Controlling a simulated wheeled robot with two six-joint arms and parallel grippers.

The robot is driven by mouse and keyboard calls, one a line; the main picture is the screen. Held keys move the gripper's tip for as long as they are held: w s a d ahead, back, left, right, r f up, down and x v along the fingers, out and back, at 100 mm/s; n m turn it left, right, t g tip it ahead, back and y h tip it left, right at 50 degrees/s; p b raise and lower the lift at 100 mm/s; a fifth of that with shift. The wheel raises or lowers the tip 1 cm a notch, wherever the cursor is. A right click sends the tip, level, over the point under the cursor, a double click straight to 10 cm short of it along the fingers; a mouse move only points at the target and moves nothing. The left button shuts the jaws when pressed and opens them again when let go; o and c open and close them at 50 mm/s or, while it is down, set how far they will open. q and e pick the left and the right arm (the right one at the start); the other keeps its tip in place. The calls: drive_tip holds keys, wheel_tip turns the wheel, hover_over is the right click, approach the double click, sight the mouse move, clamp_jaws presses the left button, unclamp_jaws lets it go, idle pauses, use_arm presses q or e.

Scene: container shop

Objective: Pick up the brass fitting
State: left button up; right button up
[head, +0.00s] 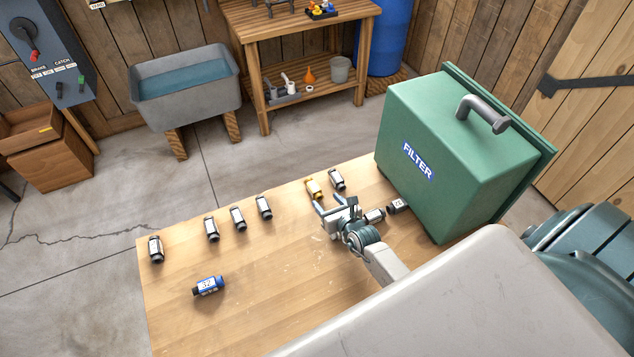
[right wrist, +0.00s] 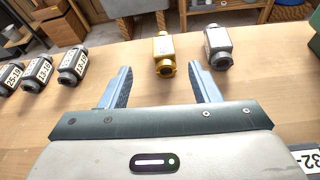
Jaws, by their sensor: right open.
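The brass fitting (head: 313,188) is a small yellow piece on the wooden table, beside a grey fitting (head: 337,179). It also shows in the right wrist view (right wrist: 164,54), standing beyond my fingers and between their lines, nearer the right finger. My right gripper (head: 333,206) is open and empty, just in front of the brass fitting and apart from it. In the right wrist view its two fingers (right wrist: 158,88) are spread wide and point toward the brass fitting. My left gripper does not show.
Several grey labelled fittings (head: 238,218) stand to the left on the table (head: 258,284). A blue fitting (head: 208,285) lies near the front left. Two more fittings (head: 375,216) lie right of my right gripper, beside the green FILTER box (head: 440,200).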

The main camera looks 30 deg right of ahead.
sight(317, 189)
drive_tip(key=shift+w+d+f+n+g+b, duration=0.15)
drive_tip(key=shift+w+f+n+b, duration=0.1)
drive_tip(key=shift+f, duration=0.2)
drive_tip(key=shift+w+d+f+n+g+b, duration=0.15)
drive_tip(key=shift+w+f+n, duration=0.1)
drive_tip(key=shift+f, duration=0.15)
drive_tip(key=b+x, duration=0.3)
drive_tip(key=x, duration=0.1)
drive_tip(key=shift+w+a, duration=0.15)
drive_tip(key=b+x, duration=0.1)
drive_tip(key=x, duration=0.1)
drive_tip(key=b+x, duration=0.2)
drive_tip(key=x, duration=0.1)
drive_tip(key=shift+w+r, duration=0.2)
drive_tip(key=shift+w, duration=0.2)
drive_tip(key=shift+s+r, duration=0.1)
drive_tip(key=c, duration=1.1)
drive_tip(key=shift+r, duration=0.1)
